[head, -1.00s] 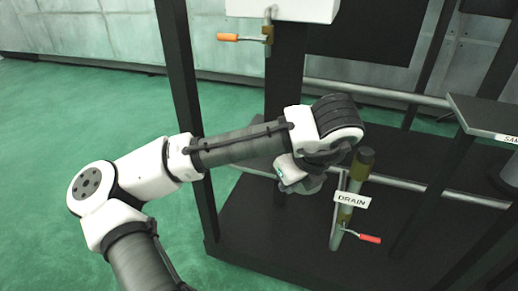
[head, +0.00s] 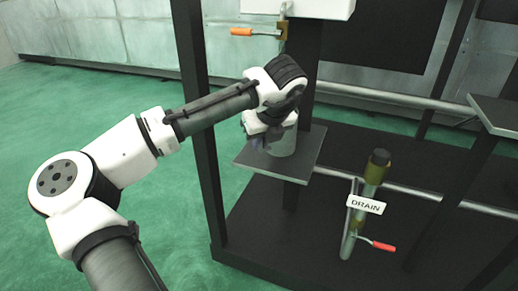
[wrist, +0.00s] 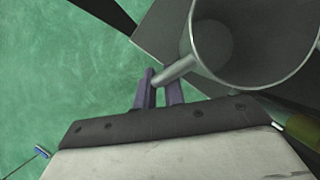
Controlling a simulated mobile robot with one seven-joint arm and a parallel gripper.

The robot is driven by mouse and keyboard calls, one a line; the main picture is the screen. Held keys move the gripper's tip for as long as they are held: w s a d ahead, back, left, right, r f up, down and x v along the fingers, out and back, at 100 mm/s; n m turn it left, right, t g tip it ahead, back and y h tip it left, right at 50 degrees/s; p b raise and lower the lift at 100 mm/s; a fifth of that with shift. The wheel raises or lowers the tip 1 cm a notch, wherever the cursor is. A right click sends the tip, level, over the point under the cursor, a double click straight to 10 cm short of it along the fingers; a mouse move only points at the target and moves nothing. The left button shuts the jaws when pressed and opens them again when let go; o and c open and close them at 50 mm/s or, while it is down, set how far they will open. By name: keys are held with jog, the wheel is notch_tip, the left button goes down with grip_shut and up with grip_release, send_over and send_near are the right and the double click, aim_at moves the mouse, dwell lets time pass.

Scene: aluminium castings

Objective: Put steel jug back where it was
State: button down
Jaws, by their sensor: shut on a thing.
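The steel jug (wrist: 255,75) is a grey metal cup, seen from above in the wrist view with its open mouth towards the camera; its inside looks empty. My gripper (wrist: 160,88) is shut on the jug's handle (wrist: 178,71), one purple finger on each side. In the head view the jug (head: 284,144) is upright at the small grey shelf (head: 300,174), partly hidden by my wrist. Its base is on the shelf or just above it; I cannot tell which. My gripper (head: 258,143) is at its left side.
A drain pipe (head: 365,205) with a DRAIN label and red-handled valve stands right of the shelf. An orange-handled valve (head: 258,32) hangs above under a white box. A dark post (head: 203,120) stands left of the shelf. Another shelf (head: 500,115) is at the right edge.

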jog(key=shift+b+x, duration=0.55)
jog(key=shift+x, duration=1.35)
jog(key=shift+f, duration=0.2)
jog(key=c, duration=1.5)
grip_release()
jog(key=shift+r, duration=0.1)
jog(key=p+v, duration=0.2)
jog(key=v, duration=1)
jog(key=shift+r, duration=0.1)
